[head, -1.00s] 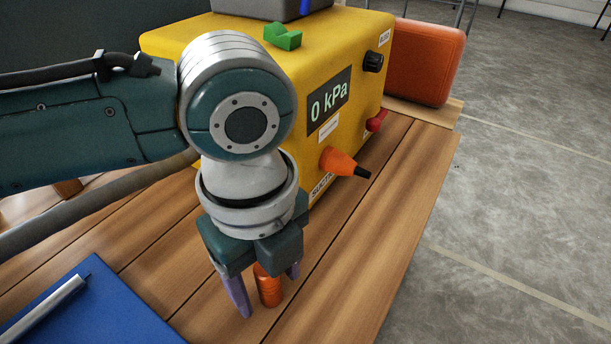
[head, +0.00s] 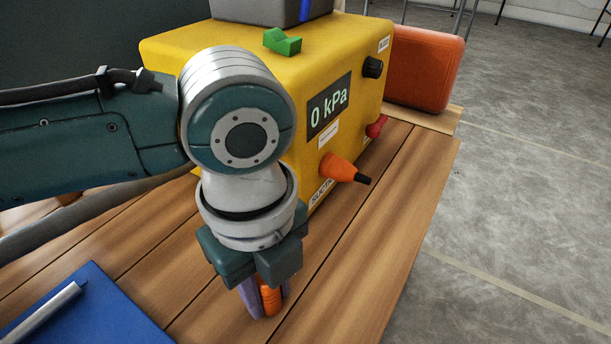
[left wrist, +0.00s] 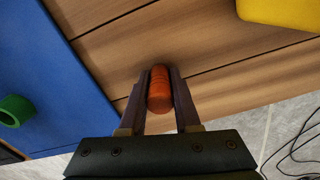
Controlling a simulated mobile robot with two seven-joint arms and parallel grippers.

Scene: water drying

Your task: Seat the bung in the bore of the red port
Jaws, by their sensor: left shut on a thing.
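The orange bung (head: 267,299) stands upright on the wooden table, below my left wrist. My left gripper (head: 266,296) points down and is shut on it, one finger on either side. In the left wrist view, the bung (left wrist: 159,90) sits between the two purple fingers of my left gripper (left wrist: 159,78). The red port (head: 376,126) sticks out low on the front of the yellow box (head: 300,140), to the right and behind the gripper. Its bore cannot be made out. My right gripper is not in view.
An orange cone with a black tip (head: 340,168) juts from the yellow box between my gripper and the red port. A blue mat (head: 95,315) lies at front left. An orange case (head: 424,68) stands at back right. Bare table (head: 385,220) lies to the right.

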